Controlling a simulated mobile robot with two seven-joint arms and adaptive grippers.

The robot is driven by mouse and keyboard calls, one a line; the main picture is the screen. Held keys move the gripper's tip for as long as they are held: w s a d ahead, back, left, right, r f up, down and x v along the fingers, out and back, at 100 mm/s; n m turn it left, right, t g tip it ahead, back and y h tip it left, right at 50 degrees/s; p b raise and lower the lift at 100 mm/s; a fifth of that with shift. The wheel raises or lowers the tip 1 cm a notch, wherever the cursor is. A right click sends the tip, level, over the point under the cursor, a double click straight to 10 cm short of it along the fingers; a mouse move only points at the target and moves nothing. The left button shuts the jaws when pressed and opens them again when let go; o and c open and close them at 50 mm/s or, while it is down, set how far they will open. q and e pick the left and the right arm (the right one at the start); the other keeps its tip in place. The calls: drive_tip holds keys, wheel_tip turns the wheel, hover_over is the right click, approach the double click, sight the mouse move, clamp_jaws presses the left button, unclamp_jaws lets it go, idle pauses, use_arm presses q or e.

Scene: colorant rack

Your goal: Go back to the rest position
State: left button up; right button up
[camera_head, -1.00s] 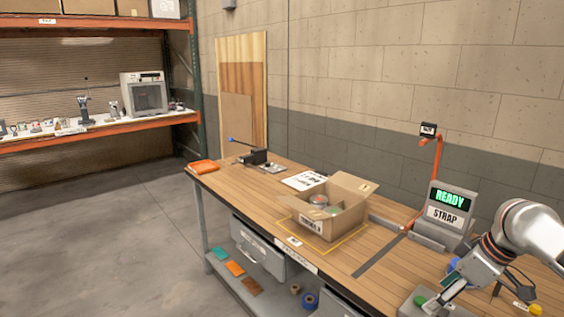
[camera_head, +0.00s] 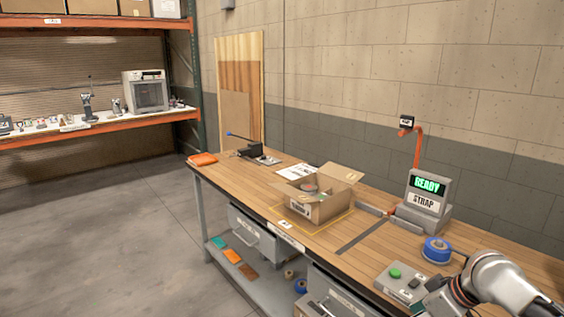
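My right arm comes in at the bottom right corner. Its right gripper (camera_head: 434,303) is low at the bottom edge, beside the grey button box, and is partly cut off by the frame. Its fingers are too small and hidden to tell whether they are open or shut. My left gripper is not in view. An open cardboard box (camera_head: 324,211) with cans inside stands on the wooden workbench (camera_head: 375,255), well to the left of the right gripper.
A strapping machine (camera_head: 425,197) reads READY at the back of the bench. A blue roll (camera_head: 436,250) and a grey button box (camera_head: 400,281) with a green button stand near my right arm. A shelf rack (camera_head: 100,128) is at the left. The floor left of the bench is clear.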

drive_tip(key=s+a+f+m+t, duration=0.1)
drive_tip(key=s+a+f+t, duration=0.2)
drive_tip(key=f, duration=0.4)
drive_tip(key=s+a+f+m, duration=0.1)
drive_tip(key=s+a+f, duration=0.2)
drive_tip(key=a+f, duration=0.35)
drive_tip(key=s+f+t+h, duration=0.1)
drive_tip(key=s+f, duration=0.3)
drive_tip(key=s, duration=0.4)
drive_tip(key=s+d+f+m+t+h, duration=0.1)
drive_tip(key=s+f+t, duration=0.1)
drive_tip(key=s+f, duration=0.3)
drive_tip(key=s, duration=0.3)
drive_tip(key=shift+s+f, duration=0.2)
drive_tip(key=shift+s, duration=0.2)
drive_tip(key=shift+d, duration=0.1)
